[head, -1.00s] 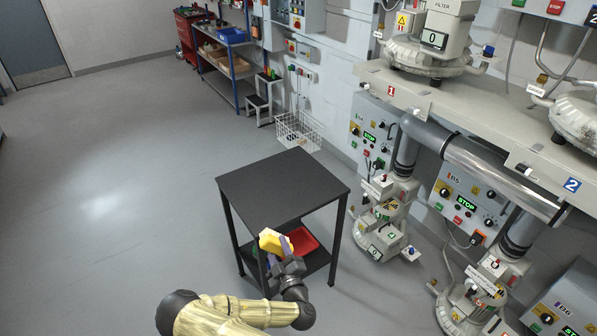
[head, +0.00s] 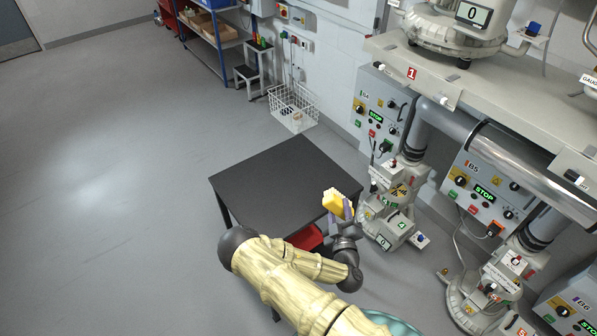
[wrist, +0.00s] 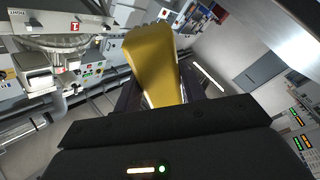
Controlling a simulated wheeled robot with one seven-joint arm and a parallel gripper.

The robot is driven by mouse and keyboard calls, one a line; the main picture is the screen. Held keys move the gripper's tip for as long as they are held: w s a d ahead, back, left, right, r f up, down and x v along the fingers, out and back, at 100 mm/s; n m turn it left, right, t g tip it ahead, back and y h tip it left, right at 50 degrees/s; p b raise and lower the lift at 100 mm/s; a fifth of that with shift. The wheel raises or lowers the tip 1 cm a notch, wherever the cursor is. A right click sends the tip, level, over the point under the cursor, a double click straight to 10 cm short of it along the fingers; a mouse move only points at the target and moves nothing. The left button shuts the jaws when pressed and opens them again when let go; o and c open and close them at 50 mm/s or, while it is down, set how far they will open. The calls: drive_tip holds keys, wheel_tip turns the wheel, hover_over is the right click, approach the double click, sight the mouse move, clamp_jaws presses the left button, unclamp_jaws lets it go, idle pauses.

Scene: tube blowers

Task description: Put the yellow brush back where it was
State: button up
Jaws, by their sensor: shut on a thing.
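The yellow brush (head: 341,204) is held in my gripper (head: 347,213), just off the right front side of the black table. In the wrist view the brush (wrist: 153,65) rises up and away from between the fingers of my gripper (wrist: 165,100). The gripper is shut on it. The part of the brush between the fingers is hidden.
The black table (head: 275,175) has a bare top. A red tray (head: 306,238) shows on its lower shelf, partly behind my arm. Blower machines (head: 392,215) stand close to the right. Open floor lies to the left.

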drive_tip(key=shift+w+d, duration=0.25)
drive_tip(key=shift+w, duration=0.05)
drive_tip(key=shift+s, duration=0.15)
